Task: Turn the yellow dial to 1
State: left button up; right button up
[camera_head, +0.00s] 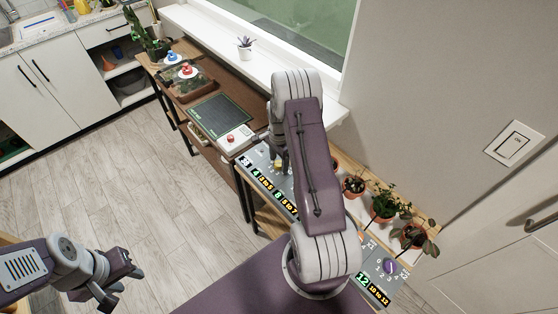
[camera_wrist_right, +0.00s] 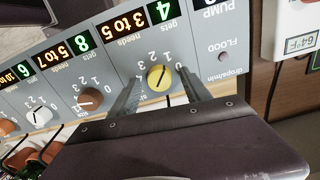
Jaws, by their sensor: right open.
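The yellow dial (camera_wrist_right: 159,77) sits on a grey control panel (camera_wrist_right: 205,60) that reads upside down in the right wrist view. A numbered scale from 0 runs around it; its dark pointer mark is too small to read surely. My right gripper (camera_wrist_right: 158,80) is open, with one finger on each side of the dial and no clear contact visible. In the head view the yellow dial (camera_head: 278,164) shows small beside my right gripper, and my right arm covers much of the panel. My left gripper (camera_head: 122,286) is open and empty, over the floor at lower left.
More dials share the panel, including an orange one (camera_wrist_right: 89,98), a white one (camera_wrist_right: 40,116) and a purple one (camera_head: 389,267). Green and orange displays line its edge. Several potted plants (camera_head: 385,205) stand behind it. A white thermometer box (camera_wrist_right: 290,30) is at right. The floor is open.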

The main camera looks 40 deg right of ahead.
aim_at(279, 163)
notch_tip(279, 163, up, 9)
dwell(0.3)
dwell(0.4)
